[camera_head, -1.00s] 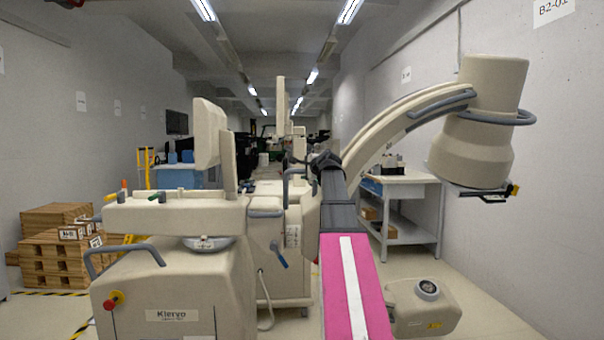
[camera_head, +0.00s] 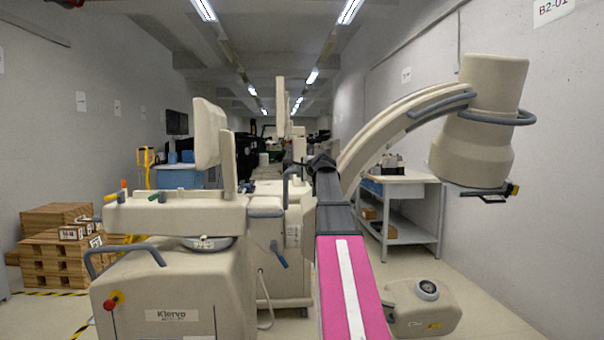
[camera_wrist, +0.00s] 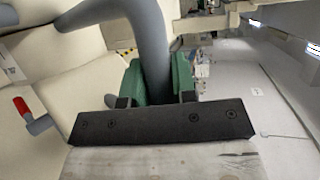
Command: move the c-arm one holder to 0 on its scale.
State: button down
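The cream C-arm (camera_head: 405,117) curves up to the right to a large tube head (camera_head: 475,140) with a grey ring handle. A cream holder body (camera_head: 265,225) stands at the middle. A pale curved dial (camera_head: 208,243) with small marks sits under a horizontal arm (camera_head: 175,215); its reading is too small to tell. In the wrist view my gripper (camera_wrist: 158,82) has green fingers closed around a thick grey handle bar (camera_wrist: 152,45), one on each side. In the head view my own pink-striped arm hides the gripper. I cannot read a 0 mark.
The front cart body (camera_head: 165,290) carries a red knob (camera_head: 109,304) and grey handle. A white table (camera_head: 400,185) stands at the right wall, a grey-lensed cream unit (camera_head: 425,305) on the floor. Wooden crates (camera_head: 60,255) stand left.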

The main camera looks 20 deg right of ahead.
jog(key=w+d+r+g, duration=0.1)
jog(key=w+d+g, duration=0.1)
jog(key=w, duration=0.6)
jog(key=shift+w+d+r+m, duration=0.2)
jog(key=shift+w+r+m, duration=0.05)
jog(key=shift+r+m, duration=0.05)
jog(key=c, duration=0.9)
grip_release()
jog(key=shift+s+f, duration=0.1)
jog(key=shift+s, duration=0.15)
jog(key=shift+v, duration=5.4)
